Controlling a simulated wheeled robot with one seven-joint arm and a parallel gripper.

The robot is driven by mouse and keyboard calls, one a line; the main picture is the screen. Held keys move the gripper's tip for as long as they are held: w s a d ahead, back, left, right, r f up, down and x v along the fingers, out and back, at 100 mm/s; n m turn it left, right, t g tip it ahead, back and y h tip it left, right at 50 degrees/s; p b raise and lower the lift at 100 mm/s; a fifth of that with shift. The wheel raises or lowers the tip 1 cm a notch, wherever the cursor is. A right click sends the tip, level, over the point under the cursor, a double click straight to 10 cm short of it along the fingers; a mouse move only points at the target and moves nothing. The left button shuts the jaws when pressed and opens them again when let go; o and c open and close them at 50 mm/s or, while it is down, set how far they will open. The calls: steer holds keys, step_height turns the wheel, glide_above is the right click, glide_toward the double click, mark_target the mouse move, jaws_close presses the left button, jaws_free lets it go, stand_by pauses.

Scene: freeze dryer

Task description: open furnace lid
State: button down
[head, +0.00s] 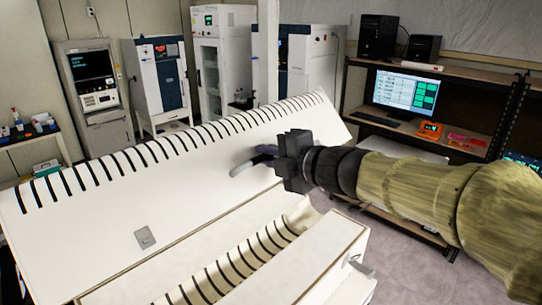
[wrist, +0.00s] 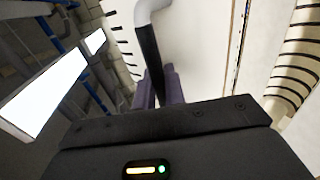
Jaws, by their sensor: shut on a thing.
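The furnace lid (head: 90,225) is a long white panel with a row of black slots along its upper edge. It stands raised and tilted above the white furnace body (head: 315,262), whose slotted inner trough is exposed. The lid handle (wrist: 149,50) is a curved bar, grey at its bend and black along its length. My gripper (head: 268,157) reaches in from the right at the lid's front face. In the wrist view, its purple fingers (wrist: 160,88) are shut around the black part of the handle. My gripper's body partly hides the handle in the head view.
A desk with a monitor (head: 407,93) and a dark shelf frame stand at the right. White cabinets (head: 222,60) and other lab machines line the back wall. A side table (head: 35,150) with small items is at the left. Grey floor (head: 420,250) shows at the lower right.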

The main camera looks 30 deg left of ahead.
steer(key=shift+f, duration=0.1)
steer(key=c, duration=1.6)
jaws_free()
steer(key=shift+w, duration=0.25)
steer(key=shift+s, duration=0.35)
steer(key=shift+d, duration=0.15)
steer(key=b+v, duration=0.5)
steer(key=v, duration=1.2)
